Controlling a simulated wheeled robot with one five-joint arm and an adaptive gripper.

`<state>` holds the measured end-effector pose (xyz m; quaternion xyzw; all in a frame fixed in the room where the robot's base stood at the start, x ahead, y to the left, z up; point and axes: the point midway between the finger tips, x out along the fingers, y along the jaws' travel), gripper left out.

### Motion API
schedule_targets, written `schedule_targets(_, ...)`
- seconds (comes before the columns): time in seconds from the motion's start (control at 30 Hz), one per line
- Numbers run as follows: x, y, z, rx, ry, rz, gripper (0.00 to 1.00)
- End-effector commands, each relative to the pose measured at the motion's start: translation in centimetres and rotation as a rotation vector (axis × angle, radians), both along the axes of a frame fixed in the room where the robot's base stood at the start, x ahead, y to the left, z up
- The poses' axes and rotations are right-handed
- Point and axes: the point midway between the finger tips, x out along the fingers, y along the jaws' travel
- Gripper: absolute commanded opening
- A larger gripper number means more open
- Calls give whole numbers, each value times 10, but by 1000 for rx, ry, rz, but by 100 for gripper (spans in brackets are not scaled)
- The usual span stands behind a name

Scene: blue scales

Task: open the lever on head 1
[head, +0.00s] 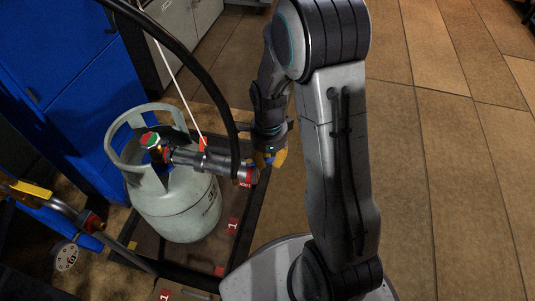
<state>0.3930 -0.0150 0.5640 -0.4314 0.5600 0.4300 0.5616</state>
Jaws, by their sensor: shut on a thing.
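A filling head, a metal cylinder (195,159) with a red label at its right end, lies roughly level at the top of a grey-green gas bottle (178,207). Its left end is at the bottle's valve (152,141), which has a green-and-red top. My gripper (267,159), with yellow fingers, points down at the right end of the head. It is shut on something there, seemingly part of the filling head. The fingertips are small and partly hidden, and I cannot make out the lever clearly.
A black hose (215,82) arcs down to the head. The bottle stands on a dark framed scale platform (215,245) with red number 1 labels. A blue cabinet (62,85) stands behind left. Another filling head (55,208) is at left. Tiled floor (450,150) at right is clear.

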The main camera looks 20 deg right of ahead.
Motion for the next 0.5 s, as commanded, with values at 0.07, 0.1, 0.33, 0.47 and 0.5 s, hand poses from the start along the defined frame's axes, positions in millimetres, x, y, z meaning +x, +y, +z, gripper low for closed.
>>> schedule_targets(0.07, -6, 2, -3, 0, 10, -64, 0)
schedule_targets(0.1, -8, 2, -3, 0, 11, -96, 0)
schedule_targets(0.33, -15, 7, -3, -1, 10, -248, 0)
schedule_targets(0.47, -17, 9, -3, 0, 11, -308, 0)
schedule_targets(0.5, -18, 9, -3, 0, 11, -322, 0)
